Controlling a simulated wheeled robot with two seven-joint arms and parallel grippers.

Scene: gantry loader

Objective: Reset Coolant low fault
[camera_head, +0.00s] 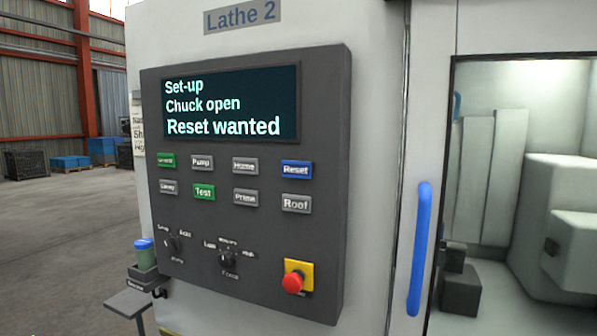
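The control panel (330,200) is a dark grey box on the front of the white machine labelled Lathe 2 (243,15). Its screen (231,103) reads "Set-up", "Chuck open" and "Reset wanted". A blue Reset button (296,170) is at the right end of the upper button row. Grey Pump (202,162), Home (245,166), Prime (245,198) and Roof (297,204) buttons and a green Test button (204,192) show too. Two rotary knobs (227,259) sit below. Neither of my grippers is in view.
A red emergency stop (293,283) on a yellow plate is at the panel's lower right. A blue door handle (419,248) stands right of the panel, beside a window into the machine. A blue-capped green container (145,254) is at lower left. Open floor (70,240) lies left.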

